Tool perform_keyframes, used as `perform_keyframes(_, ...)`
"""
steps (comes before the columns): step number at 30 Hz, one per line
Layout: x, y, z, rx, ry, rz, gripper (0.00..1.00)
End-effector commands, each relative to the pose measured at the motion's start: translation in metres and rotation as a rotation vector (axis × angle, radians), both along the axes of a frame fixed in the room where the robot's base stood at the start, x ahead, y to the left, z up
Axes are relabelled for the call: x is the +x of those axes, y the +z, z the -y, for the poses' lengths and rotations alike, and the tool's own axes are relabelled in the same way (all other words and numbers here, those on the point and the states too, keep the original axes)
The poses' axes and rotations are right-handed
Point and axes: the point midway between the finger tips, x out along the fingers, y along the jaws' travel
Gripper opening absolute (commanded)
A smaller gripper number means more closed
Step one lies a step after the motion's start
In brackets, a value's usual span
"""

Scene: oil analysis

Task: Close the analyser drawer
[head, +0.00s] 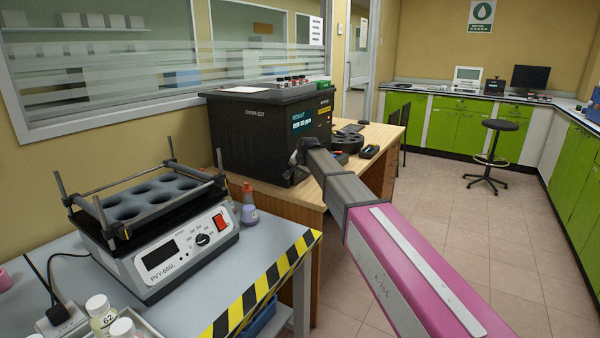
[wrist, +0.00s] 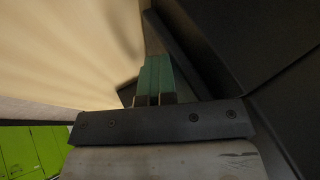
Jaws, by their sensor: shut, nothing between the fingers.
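The black analyser (head: 255,135) stands on the wooden desk, with lit text on its front. My arm reaches across to its lower front, and my gripper (head: 297,160) is there, mostly hidden by my own wrist. In the wrist view my gripper's green fingers (wrist: 155,65) are shut together with nothing between them. They are beside a dark panel (wrist: 215,45), which appears to be part of the analyser. Contact cannot be told. The drawer is not clearly visible, and how far it is open cannot be told.
A shaker (head: 160,225) stands on the grey table at the near left. Open tiled floor (head: 455,240) lies to the right, with a black stool (head: 495,130) farther back.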

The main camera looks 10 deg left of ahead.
Motion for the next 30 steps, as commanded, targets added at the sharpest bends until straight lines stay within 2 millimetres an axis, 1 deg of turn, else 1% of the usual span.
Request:
perform_keyframes(1, 0.003, 0.000, -0.006, 0.010, 0.003, 0.002, 0.00)
perform_keyframes(5, 0.001, 0.001, -0.002, 0.011, 0.002, 0.002, 0.00)
perform_keyframes(8, -0.003, 0.001, 0.009, 0.010, 0.001, 0.003, 0.00)
perform_keyframes(13, -0.015, 0.001, 0.041, 0.004, -0.002, 0.002, 0.00)
perform_keyframes(15, -0.023, 0.017, 0.043, 0.004, 0.000, 0.004, 0.00)
perform_keyframes(21, -0.044, 0.049, 0.056, 0.003, 0.000, 0.002, 0.00)
perform_keyframes(25, -0.054, 0.065, 0.063, 0.003, -0.001, 0.003, 0.00)
perform_keyframes(30, -0.061, 0.077, 0.067, 0.001, -0.001, 0.001, 0.00)
